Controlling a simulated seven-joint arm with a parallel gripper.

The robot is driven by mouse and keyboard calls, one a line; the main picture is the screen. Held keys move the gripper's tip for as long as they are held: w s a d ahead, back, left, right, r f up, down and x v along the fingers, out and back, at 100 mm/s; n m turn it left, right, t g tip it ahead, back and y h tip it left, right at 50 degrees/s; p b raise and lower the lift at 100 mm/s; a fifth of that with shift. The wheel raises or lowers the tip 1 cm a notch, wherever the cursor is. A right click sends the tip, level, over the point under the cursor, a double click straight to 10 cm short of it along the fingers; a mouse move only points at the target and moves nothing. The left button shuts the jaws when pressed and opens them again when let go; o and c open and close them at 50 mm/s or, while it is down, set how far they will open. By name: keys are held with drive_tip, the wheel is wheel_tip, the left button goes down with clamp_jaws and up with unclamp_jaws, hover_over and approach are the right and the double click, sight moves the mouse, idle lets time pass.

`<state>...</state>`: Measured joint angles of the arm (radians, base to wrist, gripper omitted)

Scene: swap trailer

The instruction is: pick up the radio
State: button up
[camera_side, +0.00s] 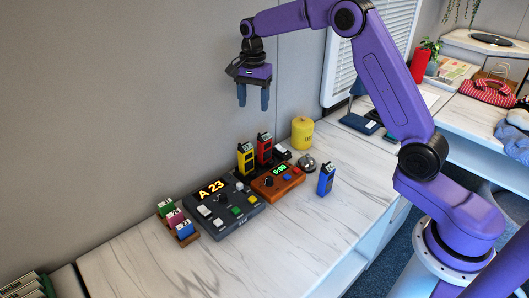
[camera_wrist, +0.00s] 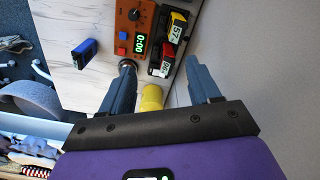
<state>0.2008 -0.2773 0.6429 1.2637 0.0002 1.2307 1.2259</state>
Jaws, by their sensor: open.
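A blue radio (camera_side: 326,180) stands alone on the white marbled counter, right of the orange timer box. It also shows in the wrist view (camera_wrist: 85,53), left of my fingers. A yellow radio (camera_side: 246,159) and a red radio (camera_side: 264,149) stand side by side in a dark rack near the wall. My gripper (camera_side: 253,105) is open and empty, high above the counter near the wall, apart from every radio. Its fingers point down and spread wide in the wrist view (camera_wrist: 158,64).
A dark console (camera_side: 223,207) reading "A 23" and the orange timer box (camera_side: 278,182) reading 0:00 sit on the counter (camera_side: 290,230). A silver bell (camera_side: 307,162) and yellow canister (camera_side: 302,133) stand behind. Small numbered items (camera_side: 175,219) are at left. The front counter is clear.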

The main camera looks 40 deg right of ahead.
sight(265, 136)
drive_tip(key=w+d+f+m, duration=0.3)
drive_tip(key=w+d+m, duration=0.15)
drive_tip(key=d, duration=0.25)
drive_tip(key=f, duration=1.1)
drive_tip(key=shift+s+d+f, duration=0.25)
drive_tip(key=shift+s+d, duration=0.05)
drive_tip(key=shift+s, duration=0.05)
drive_tip(key=shift+w+d+f, duration=0.1)
drive_tip(key=shift+d+f, duration=0.05)
drive_tip(key=shift+f, duration=1.2)
drive_tip(key=shift+d+f, duration=0.15)
drive_tip(key=shift+f, duration=1.15)
clamp_jaws()
